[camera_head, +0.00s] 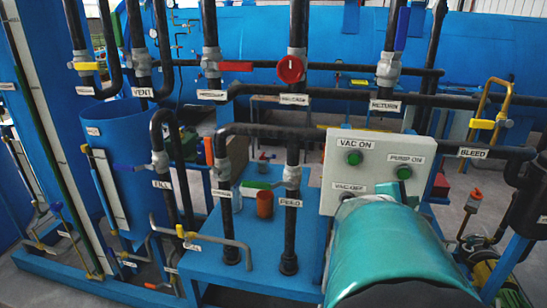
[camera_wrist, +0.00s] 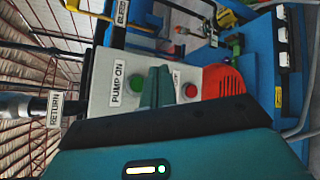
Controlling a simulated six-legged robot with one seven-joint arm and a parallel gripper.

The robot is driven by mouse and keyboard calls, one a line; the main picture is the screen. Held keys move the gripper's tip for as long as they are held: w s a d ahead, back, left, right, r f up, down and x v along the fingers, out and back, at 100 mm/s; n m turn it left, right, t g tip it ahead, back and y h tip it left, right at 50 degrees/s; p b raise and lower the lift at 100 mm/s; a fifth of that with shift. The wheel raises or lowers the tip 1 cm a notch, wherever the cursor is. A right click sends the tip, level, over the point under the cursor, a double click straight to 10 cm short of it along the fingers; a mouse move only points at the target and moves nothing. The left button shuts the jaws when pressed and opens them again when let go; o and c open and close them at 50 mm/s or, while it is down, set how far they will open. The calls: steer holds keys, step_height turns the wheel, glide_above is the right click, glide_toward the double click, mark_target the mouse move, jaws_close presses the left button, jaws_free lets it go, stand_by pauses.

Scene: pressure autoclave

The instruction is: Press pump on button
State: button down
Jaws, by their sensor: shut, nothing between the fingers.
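The green pump on button (camera_head: 404,172) is at the right of the grey control panel (camera_head: 336,175), under its PUMP ON label. In the wrist view, which is turned sideways, the green button (camera_wrist: 138,84) lies just left of my gripper's fingers, beside the PUMP ON label (camera_wrist: 117,84). My gripper (camera_wrist: 157,72) is shut and empty, its teal fingers pointing at the panel between the green button and a red button (camera_wrist: 190,90). Contact with the panel cannot be told. In the head view my teal arm hides the panel's lower right and most of the gripper.
The green VAC ON button (camera_head: 354,158) is left on the same panel, with a VAC OFF label (camera_head: 349,187) below. Black pipes with valves stand left of the panel. The BLEED pipe (camera_head: 472,152) and a yellow bent pipe (camera_head: 493,100) are at its right.

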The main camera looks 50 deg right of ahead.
mark_target(404, 174)
steer(key=w+d, duration=0.4)
steer(key=d, duration=0.3)
steer(key=shift+w+d, duration=0.2)
steer(key=shift+w+d, duration=0.1)
stand_by(1.9)
steer(key=shift+w+d, duration=0.15)
steer(key=shift+d, duration=0.1)
